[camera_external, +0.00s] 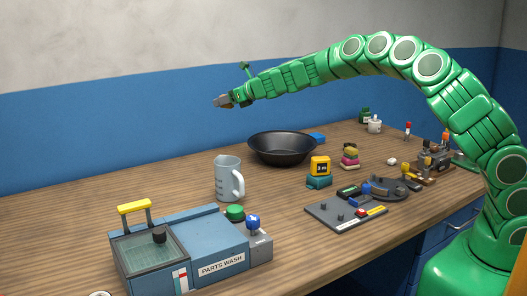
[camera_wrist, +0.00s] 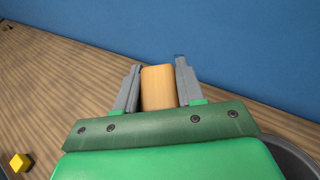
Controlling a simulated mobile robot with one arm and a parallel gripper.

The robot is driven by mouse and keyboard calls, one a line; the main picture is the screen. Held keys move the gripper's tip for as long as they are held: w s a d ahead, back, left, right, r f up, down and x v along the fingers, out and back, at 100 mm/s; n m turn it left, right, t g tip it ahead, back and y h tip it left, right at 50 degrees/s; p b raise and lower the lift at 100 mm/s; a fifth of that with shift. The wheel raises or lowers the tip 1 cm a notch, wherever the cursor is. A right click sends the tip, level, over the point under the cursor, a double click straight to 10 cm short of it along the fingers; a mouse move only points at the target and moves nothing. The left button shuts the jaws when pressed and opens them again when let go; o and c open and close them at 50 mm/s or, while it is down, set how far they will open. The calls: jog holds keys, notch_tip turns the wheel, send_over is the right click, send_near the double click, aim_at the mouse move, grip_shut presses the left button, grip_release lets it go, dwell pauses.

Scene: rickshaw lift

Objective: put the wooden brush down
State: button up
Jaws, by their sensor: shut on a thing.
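My gripper (camera_external: 222,101) is high above the back of the workbench, in front of the blue wall band. In the wrist view, my gripper (camera_wrist: 159,80) has its two grey fingers on either side of the wooden brush (camera_wrist: 158,88), a tan block with rounded edges. The fingers are shut on it. Only its plain wooden face shows; any bristles are hidden. In the external view the brush is too small to make out clearly at the fingertips.
A black pan (camera_external: 282,148) stands below my arm. A grey measuring jug (camera_external: 227,178) and a blue parts washer (camera_external: 205,245) stand at the front left. A yellow-and-teal device (camera_external: 319,172) and a tool board (camera_external: 345,213) are to the right. The wooden bench top (camera_external: 110,200) is clear at the back left.

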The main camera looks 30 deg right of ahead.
jog(key=s+a+n+g+y, duration=0.2)
jog(key=a+n, duration=0.1)
jog(key=a, duration=1.1)
notch_tip(320, 180, up, 2)
jog(key=n+g+y, duration=0.4)
jog(key=n+g, duration=0.5)
jog(key=g, duration=0.1)
send_over(105, 238)
notch_tip(105, 238, down, 23)
jog(key=shift+w+f, duration=0.1)
jog(key=shift+f, duration=0.1)
jog(key=o, duration=1.1)
jog(key=shift+f, duration=0.1)
jog(key=shift+c, duration=0.2)
